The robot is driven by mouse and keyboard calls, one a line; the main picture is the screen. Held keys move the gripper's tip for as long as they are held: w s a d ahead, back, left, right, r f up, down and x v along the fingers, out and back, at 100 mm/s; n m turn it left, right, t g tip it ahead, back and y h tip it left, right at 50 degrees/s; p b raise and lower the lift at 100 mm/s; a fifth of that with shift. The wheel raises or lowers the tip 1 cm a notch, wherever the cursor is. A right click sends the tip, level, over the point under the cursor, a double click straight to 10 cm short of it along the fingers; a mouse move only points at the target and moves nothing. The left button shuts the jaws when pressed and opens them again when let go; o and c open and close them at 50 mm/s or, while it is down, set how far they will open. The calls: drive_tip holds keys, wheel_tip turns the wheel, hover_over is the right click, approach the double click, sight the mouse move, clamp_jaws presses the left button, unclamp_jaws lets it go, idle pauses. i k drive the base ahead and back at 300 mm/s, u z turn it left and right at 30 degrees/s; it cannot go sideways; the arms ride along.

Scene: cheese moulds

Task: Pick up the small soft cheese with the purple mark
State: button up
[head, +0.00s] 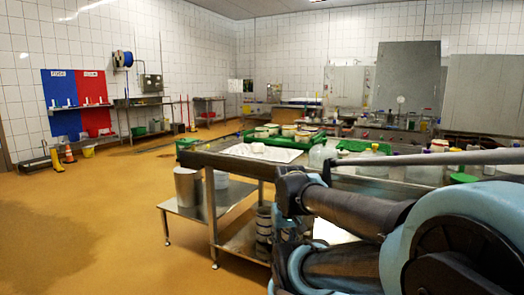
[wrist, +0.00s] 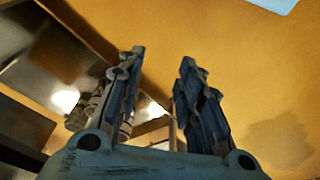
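My gripper (wrist: 162,56) is open in the wrist view, its two dark fingers apart with only orange floor showing between the tips. In the head view my arm fills the lower right and the gripper cannot be made out. Small pale lumps, perhaps soft cheeses (head: 252,148), lie on a white sheet (head: 284,156) on the metal table. Several round pale moulds or cheeses (head: 289,130) stand behind them on a green tray (head: 248,137). No purple mark can be made out at this size.
Clear plastic jugs (head: 322,155) and another green tray (head: 362,146) stand right of the sheet. The orange floor (head: 100,215) on the left is free.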

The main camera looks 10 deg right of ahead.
sight(257, 146)
drive_tip(key=u, duration=1.25)
drive_tip(key=i, duration=1.45)
drive_tip(key=z, duration=2.4)
